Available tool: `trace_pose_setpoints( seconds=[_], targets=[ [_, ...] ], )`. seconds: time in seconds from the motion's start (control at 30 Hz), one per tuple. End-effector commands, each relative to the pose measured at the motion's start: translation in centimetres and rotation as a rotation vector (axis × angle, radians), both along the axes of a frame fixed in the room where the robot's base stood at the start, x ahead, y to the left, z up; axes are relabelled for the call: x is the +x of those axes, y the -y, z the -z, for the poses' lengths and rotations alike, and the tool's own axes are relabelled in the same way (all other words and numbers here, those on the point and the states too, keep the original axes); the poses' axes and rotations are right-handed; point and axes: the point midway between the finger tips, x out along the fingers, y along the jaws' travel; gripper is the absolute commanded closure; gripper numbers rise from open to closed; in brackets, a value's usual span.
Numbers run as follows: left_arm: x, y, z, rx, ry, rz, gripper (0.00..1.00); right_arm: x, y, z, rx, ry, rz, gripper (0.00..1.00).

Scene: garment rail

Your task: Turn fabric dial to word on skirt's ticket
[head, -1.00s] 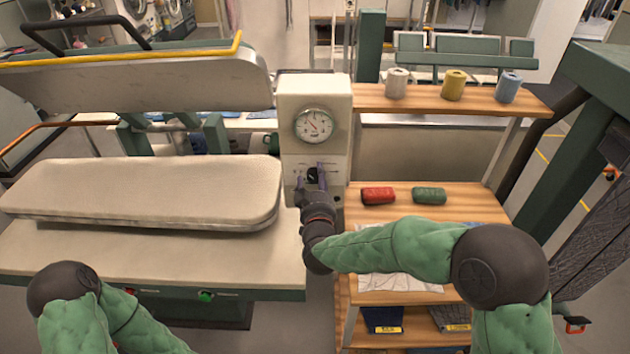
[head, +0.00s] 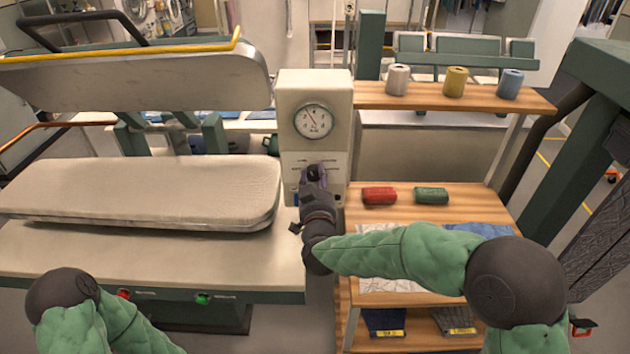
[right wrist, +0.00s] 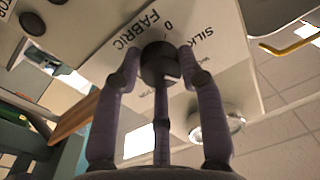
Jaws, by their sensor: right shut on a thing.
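The fabric dial (head: 313,172) is a dark round knob on the front of the cream control box (head: 292,100), below a round gauge. My right gripper (head: 316,184) is shut on the dial. In the right wrist view its fingers surround the dark knob (right wrist: 160,62). The panel (right wrist: 125,62) there reads "FABRIC", "0" and "SILK"; other words are small or partly hidden behind the fingers. The dial's pointer cannot be made out. My left gripper is out of view; only its arm shows. I cannot make out a skirt or read its ticket.
The padded pressing board (head: 140,190) and its raised upper plate (head: 140,80) are at left. At right, a wooden shelf (head: 470,195) holds a red bundle (head: 379,195), a green bundle (head: 431,195) and folded cloth. Three spools stand on the upper shelf (head: 425,97). Yellow labels show on lower folded items.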

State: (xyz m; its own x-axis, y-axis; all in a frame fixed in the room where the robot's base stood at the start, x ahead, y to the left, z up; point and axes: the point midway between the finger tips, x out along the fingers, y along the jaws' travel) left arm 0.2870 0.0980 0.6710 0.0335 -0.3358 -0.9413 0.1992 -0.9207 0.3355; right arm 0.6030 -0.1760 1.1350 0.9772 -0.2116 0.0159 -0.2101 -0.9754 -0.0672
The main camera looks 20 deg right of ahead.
Motion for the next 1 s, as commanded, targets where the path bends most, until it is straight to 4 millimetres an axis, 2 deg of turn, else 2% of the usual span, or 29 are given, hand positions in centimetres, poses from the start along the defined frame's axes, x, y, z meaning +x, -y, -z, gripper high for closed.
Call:
trace_pose_setpoints(
  seconds=[0.07,0.1,0.17,0.2,0.5,0.63,0.77,1.0],
  targets=[
    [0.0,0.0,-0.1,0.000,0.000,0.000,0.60,0.1,0.1,-0.5,-0.001,0.010,0.002,0.93],
    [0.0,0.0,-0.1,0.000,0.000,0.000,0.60,0.1,0.1,-0.5,-0.001,0.010,0.002,0.58],
    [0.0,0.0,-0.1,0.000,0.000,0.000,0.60,0.1,0.1,-0.5,-0.001,0.010,0.002,0.41],
    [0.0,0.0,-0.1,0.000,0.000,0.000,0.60,0.1,0.1,-0.5,-0.001,0.009,0.002,0.37],
    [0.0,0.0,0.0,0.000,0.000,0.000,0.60,0.0,0.0,-0.2,-0.002,0.005,0.000,0.37],
    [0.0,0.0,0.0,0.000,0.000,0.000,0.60,-0.7,-0.2,-0.2,-0.002,0.004,-0.001,0.37],
    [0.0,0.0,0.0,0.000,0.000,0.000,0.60,-2.5,-0.6,-0.2,-0.002,0.005,-0.002,0.37],
    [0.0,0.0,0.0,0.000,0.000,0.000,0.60,-7.2,-1.7,-0.2,-0.001,0.006,-0.003,0.37]
  ],
)
